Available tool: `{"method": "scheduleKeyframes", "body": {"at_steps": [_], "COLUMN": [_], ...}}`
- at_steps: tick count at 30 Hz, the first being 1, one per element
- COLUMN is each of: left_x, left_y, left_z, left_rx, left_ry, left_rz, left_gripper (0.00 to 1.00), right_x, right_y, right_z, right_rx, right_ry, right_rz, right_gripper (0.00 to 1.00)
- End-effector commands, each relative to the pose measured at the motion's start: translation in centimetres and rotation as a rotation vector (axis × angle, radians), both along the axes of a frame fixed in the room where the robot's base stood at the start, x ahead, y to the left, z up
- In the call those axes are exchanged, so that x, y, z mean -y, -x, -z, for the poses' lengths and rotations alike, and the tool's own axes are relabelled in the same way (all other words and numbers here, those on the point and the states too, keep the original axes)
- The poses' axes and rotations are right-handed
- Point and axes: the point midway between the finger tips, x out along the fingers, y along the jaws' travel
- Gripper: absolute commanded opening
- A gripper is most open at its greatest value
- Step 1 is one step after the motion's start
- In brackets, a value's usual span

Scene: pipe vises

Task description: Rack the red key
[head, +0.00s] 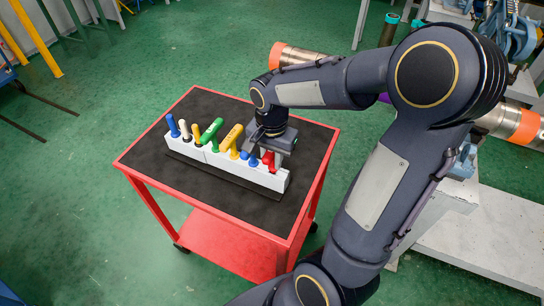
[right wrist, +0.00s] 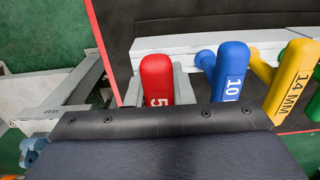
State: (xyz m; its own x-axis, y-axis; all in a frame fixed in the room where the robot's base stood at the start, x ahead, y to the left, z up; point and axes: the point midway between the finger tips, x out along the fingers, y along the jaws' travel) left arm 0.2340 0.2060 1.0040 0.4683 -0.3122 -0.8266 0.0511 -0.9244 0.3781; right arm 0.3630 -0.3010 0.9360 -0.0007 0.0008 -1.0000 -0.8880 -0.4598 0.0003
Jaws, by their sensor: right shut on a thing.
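The red key (right wrist: 157,80), marked with a 5, is in the right wrist view. In the head view a little of the red key (head: 268,158) shows below my right gripper (head: 276,150), at the right end of the white rack (head: 278,182). My right gripper (right wrist: 158,92) is shut on its handle, with grey fingers on both sides. The key's lower end is hidden, so I cannot tell whether it sits in a hole. My left gripper is not in view.
Close beside the red key stand a blue key (right wrist: 231,72) marked 10 and a yellow key (right wrist: 292,80) marked 14 MM. Several more keys fill the rack leftward. The red cart's black top (head: 215,106) is otherwise clear. Large pipes (head: 505,122) lie to the right.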

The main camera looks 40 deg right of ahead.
Motion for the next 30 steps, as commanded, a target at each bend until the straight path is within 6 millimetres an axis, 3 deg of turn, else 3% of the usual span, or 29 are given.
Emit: {"method": "scheduleKeyframes", "body": {"at_steps": [30], "left_x": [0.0], "left_y": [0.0], "left_z": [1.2], "left_rx": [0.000], "left_ry": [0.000], "left_rz": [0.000], "left_gripper": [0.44], "right_x": [0.0], "right_y": [0.0], "right_z": [1.5], "right_rx": [0.000], "right_ry": [0.000], "right_rz": [0.000], "right_gripper": [0.00]}}
